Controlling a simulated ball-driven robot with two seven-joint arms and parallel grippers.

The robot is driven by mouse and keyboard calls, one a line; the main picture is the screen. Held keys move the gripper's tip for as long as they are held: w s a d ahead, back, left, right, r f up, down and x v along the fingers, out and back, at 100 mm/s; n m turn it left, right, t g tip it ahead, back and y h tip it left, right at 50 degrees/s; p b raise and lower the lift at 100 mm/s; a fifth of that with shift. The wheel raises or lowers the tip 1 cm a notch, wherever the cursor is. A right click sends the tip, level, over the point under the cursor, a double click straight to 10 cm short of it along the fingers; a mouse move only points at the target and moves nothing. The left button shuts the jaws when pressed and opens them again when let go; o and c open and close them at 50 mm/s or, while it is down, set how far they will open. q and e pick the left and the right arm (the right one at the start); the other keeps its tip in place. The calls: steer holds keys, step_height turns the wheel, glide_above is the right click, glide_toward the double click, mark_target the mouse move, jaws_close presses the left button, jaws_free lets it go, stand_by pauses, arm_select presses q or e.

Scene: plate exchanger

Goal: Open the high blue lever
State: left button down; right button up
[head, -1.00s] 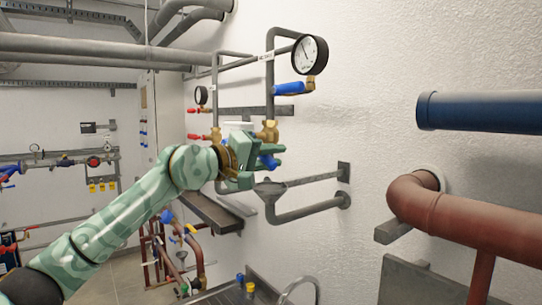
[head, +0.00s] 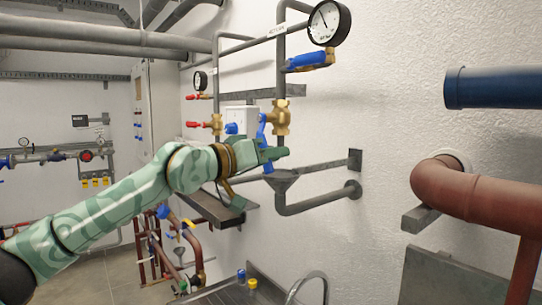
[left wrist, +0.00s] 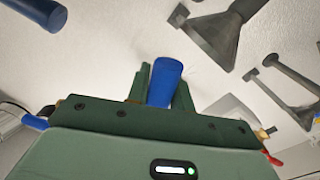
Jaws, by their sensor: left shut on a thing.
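A blue lever (head: 262,130) hangs beside the brass valve (head: 280,121) on the vertical grey pipe. My left gripper (head: 272,156) is at its lower part, just below the valve, and its fingers hide the lever's lower end. In the left wrist view the lever's blue handle (left wrist: 165,82) stands between the two green fingers of my left gripper (left wrist: 160,88), which are shut on it. Another blue lever (head: 307,60) sits higher, roughly horizontal, under the round gauge (head: 328,22). My right gripper is not in view.
A grey funnel (head: 283,182) and a bent grey pipe (head: 315,200) are just below my left gripper. A smaller valve with a red handle (head: 195,124) is to the left. A large blue pipe (head: 495,87) and a red-brown pipe (head: 480,200) stick out at the right.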

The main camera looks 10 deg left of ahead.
arm_select(q)
steer(key=shift+a+f, duration=0.1)
steer(key=shift+f, duration=0.15)
steer(key=c, duration=1.2)
jaws_free()
steer(key=shift+w+r, duration=0.1)
steer(key=b+v, duration=0.4)
steer(key=v, duration=1.2)
steer(key=shift+a+b, duration=0.15)
steer(key=shift+b, duration=0.2)
